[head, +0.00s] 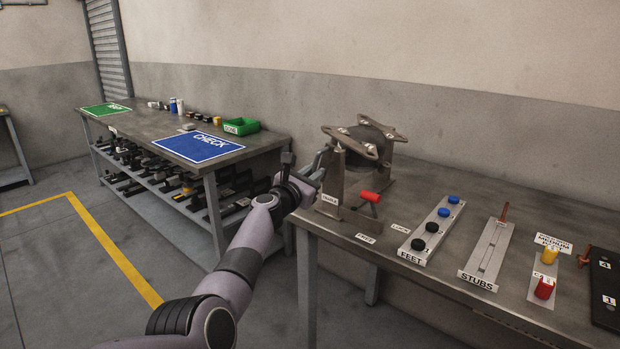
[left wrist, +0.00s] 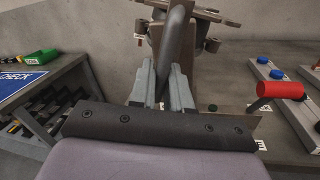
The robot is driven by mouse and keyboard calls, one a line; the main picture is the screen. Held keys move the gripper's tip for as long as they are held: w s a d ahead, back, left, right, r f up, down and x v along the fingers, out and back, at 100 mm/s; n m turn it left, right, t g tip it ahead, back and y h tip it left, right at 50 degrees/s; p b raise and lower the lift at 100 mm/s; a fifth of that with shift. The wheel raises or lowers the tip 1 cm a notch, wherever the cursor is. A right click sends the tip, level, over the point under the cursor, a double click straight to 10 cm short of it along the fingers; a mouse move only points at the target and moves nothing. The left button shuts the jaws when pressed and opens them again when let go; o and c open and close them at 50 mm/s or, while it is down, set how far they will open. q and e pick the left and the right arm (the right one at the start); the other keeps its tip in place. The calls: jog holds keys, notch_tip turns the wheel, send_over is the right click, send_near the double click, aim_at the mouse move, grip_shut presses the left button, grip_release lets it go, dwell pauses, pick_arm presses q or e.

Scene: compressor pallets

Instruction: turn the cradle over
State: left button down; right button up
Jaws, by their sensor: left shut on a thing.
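The cradle (head: 333,180) stands on the left end of the right-hand bench, with upright metal supports. It carries a dark round body (head: 366,150) with pale metal brackets across its top. My left gripper (head: 318,163) is at the cradle's left side. In the left wrist view its fingers (left wrist: 163,88) are shut on a grey curved handle (left wrist: 177,35) of the cradle. Behind the fingers, the cradle's brackets (left wrist: 205,15) show at the top. A red-handled lever (head: 370,196) sits at the cradle's front right. My right gripper is out of view.
A FEET tray (head: 418,246) with black and blue knobs, a STUBS tray (head: 484,262) and red and yellow pieces lie to the right. A second bench (head: 140,122) with a blue CHECK mat (head: 198,146) and green bin (head: 241,126) stands behind left. The floor at left is clear.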

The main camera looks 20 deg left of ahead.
pick_arm(q)
jog(key=shift+d+n+p, duration=0.15)
jog(key=shift+n+p, duration=0.3)
jog(key=shift+n, duration=0.25)
jog(key=shift+s+d+n+g+p, duration=0.1)
jog(key=shift+n+g+p, duration=0.2)
jog(key=shift+n+p, duration=0.5)
jog(key=shift+f, duration=0.15)
jog(key=shift+n, duration=0.3)
jog(key=c, duration=1.3)
grip_release()
